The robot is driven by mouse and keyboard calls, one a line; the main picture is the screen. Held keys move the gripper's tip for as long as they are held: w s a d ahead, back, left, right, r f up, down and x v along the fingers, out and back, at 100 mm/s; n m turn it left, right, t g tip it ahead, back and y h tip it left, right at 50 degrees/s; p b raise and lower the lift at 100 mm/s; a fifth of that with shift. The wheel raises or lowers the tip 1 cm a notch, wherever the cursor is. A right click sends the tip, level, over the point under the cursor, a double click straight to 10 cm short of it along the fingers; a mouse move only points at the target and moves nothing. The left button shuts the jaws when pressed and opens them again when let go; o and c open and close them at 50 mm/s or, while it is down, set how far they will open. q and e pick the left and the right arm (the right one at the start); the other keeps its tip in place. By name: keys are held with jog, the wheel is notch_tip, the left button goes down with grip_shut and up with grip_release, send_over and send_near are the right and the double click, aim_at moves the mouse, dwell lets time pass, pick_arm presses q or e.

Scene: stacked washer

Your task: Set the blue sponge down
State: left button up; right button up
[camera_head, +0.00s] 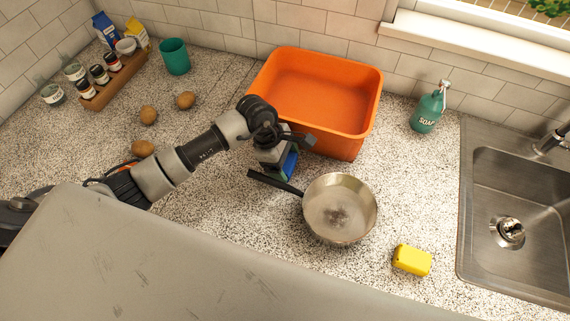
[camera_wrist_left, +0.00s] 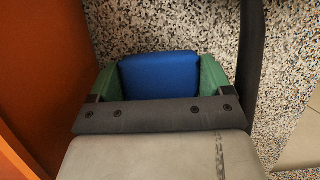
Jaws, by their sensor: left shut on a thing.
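The blue sponge (camera_head: 289,166) is between the fingers of my left gripper (camera_head: 287,164), in front of the orange bin and just behind the pan's black handle. In the left wrist view the blue sponge (camera_wrist_left: 160,75) sits between two green finger pads of my left gripper (camera_wrist_left: 160,80), which is shut on it. Speckled countertop shows around and beyond the sponge. I cannot tell whether the sponge touches the counter. My right gripper is not in view.
The empty orange bin (camera_head: 318,82) stands close behind the gripper. A metal pan (camera_head: 340,209) lies close in front, its handle toward the gripper. A yellow block (camera_head: 412,260), a soap bottle (camera_head: 426,112) and the sink (camera_head: 515,200) are to the right. Potatoes (camera_head: 148,115) lie left.

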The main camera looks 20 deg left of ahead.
pick_arm(q)
notch_tip(320, 180, up, 3)
jog(key=shift+f+b, duration=0.2)
jog(key=shift+b, duration=0.5)
jog(key=s+d+r+b, duration=0.3)
jog(key=d+r, duration=0.4)
jog(key=d, duration=0.4)
jog(key=shift+s+b, duration=0.3)
jog(key=shift+s, duration=0.05)
jog(key=shift+d, duration=0.1)
